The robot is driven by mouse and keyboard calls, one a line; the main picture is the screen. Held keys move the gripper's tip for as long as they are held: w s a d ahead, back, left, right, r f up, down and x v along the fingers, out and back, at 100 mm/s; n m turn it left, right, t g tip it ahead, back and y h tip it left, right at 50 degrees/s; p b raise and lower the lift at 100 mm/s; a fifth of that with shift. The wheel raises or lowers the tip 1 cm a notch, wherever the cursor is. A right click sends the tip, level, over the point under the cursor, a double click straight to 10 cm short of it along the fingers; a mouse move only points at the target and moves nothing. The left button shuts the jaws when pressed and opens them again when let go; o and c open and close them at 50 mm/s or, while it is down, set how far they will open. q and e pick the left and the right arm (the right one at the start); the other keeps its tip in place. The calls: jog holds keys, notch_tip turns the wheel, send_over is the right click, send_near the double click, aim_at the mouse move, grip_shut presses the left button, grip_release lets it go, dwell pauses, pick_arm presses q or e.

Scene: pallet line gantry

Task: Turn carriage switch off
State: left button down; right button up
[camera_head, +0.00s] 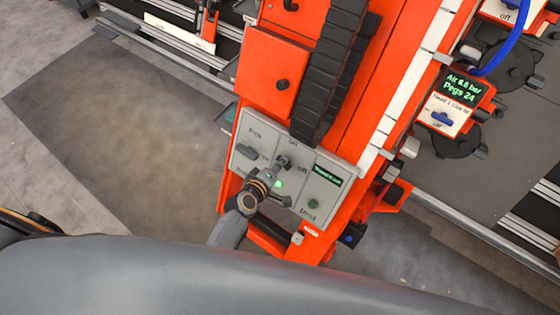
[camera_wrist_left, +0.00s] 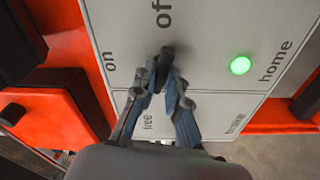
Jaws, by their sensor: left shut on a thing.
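The carriage switch (camera_wrist_left: 166,62) is a small dark lever on a grey control panel (camera_wrist_left: 205,25). In the left wrist view its visible end points toward the "off" label, with "on" to its left. My left gripper (camera_wrist_left: 163,82) is shut on the switch, with a fingertip on each side of it. The fingers hide the switch's base. My right gripper is not in view.
A lit green lamp (camera_wrist_left: 240,65) is beside the switch. Open floor (camera_head: 110,130) lies left.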

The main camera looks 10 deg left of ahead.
pick_arm(q)
jog(key=shift+n+p, duration=0.6)
jog(key=shift+n, duration=1)
jog(key=c, duration=1.4)
grip_release()
jog(key=shift+o, duration=0.2)
jog(key=v, duration=1.2)
jog(key=shift+r, duration=0.15)
jog(key=shift+w, duration=0.1)
